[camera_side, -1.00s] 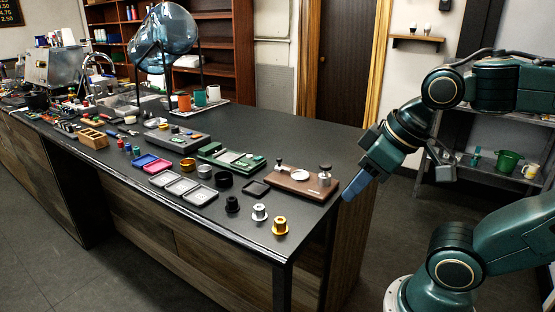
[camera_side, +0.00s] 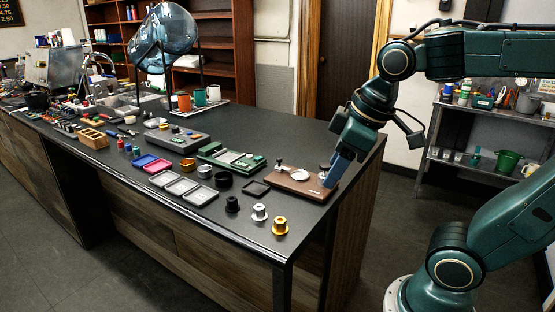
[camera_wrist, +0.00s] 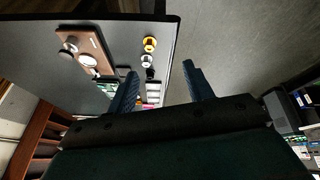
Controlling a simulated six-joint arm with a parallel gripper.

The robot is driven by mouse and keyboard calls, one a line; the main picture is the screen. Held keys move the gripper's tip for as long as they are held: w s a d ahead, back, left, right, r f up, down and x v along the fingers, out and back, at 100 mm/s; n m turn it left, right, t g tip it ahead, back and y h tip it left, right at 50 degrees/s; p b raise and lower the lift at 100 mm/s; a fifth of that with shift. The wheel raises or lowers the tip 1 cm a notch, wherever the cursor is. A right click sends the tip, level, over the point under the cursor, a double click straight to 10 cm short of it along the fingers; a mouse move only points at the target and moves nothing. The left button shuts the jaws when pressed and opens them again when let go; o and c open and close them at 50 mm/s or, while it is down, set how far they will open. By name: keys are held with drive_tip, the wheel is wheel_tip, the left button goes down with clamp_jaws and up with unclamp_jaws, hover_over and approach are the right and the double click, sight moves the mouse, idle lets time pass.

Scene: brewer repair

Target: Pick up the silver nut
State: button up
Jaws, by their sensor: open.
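The silver nut (camera_side: 260,212), a flanged metal piece, stands on the dark counter near its front edge, between a black nut (camera_side: 232,204) and a gold nut (camera_side: 281,225). In the wrist view the silver nut (camera_wrist: 147,61) lies below the gold nut (camera_wrist: 150,44), ahead of my fingers. My gripper (camera_side: 333,172) is at the right end of the counter, beside the wooden board, above and behind the silver nut. Its blue fingers (camera_wrist: 160,85) are apart with nothing between them. In the side view the fingers overlap, and part of the board's right end is hidden.
A wooden board (camera_side: 291,184) with metal parts lies close to my gripper. A black square tray (camera_side: 256,188), grey trays (camera_side: 181,186) and a green board (camera_side: 237,159) lie further left. The counter's front edge (camera_side: 262,251) runs close to the nuts.

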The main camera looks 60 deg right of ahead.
drive_tip(key=w+d+n+g, duration=0.2)
drive_tip(key=w+n, duration=0.4)
drive_tip(key=w, duration=0.4)
drive_tip(key=n+g, duration=0.3)
drive_tip(key=n, duration=0.4)
hover_over(259, 207)
wheel_tip(259, 207, down, 6)
drive_tip(key=shift+f, duration=0.2)
drive_tip(key=shift+s, duration=0.1)
drive_tip(key=shift+f, duration=4.3)
drive_tip(key=shift+f, duration=0.1)
drive_tip(key=shift+f, duration=2.5)
drive_tip(key=shift+c, duration=0.3)
drive_tip(key=c, duration=1)
